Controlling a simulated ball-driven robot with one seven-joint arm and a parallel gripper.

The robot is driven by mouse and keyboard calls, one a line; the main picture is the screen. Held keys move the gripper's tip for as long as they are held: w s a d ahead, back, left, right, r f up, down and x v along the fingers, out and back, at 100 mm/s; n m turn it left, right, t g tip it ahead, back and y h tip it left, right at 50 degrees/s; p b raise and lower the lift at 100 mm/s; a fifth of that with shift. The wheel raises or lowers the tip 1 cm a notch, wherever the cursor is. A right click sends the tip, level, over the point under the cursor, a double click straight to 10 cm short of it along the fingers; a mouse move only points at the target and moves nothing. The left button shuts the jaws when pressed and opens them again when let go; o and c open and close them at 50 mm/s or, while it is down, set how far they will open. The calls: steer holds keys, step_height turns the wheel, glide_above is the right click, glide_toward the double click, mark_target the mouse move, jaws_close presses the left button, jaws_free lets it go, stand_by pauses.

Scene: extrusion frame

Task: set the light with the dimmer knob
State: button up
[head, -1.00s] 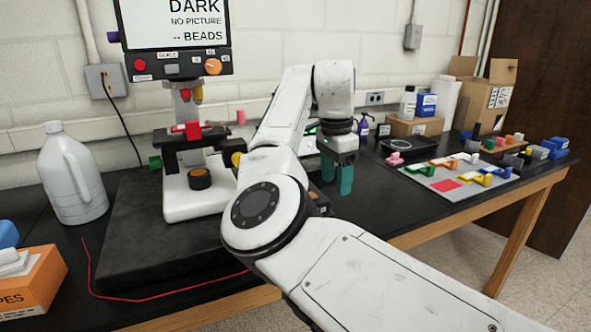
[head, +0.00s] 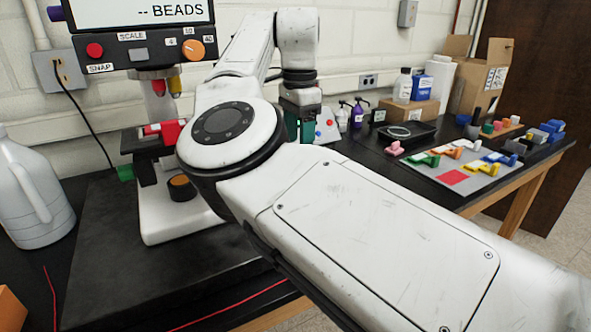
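The microscope (head: 150,215) stands on a dark slab at the left, its right side hidden behind my arm. Above it hangs a panel (head: 140,52) with a red button, a grey button and an orange knob (head: 195,50) marked with numbers. A purple knob (head: 55,14) is on the screen's left side, a green knob (head: 125,172) is by the stage, and an orange-topped black disc (head: 182,188) is on the base. No label shows which is the dimmer knob. My gripper (head: 300,125) points down right of the microscope, its green fingers apart and empty, their lower ends hidden by my arm.
A white jug (head: 35,195) stands left of the slab (head: 95,270). A red wire lies along the table front. Right of my gripper are bottles, a black tray (head: 405,135), a mat with colored clips and boxes (head: 480,80).

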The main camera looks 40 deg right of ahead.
step_height(320, 180, down, 9)
steer(key=shift+f, duration=0.15)
stand_by(0.4)
steer(key=c, duration=1)
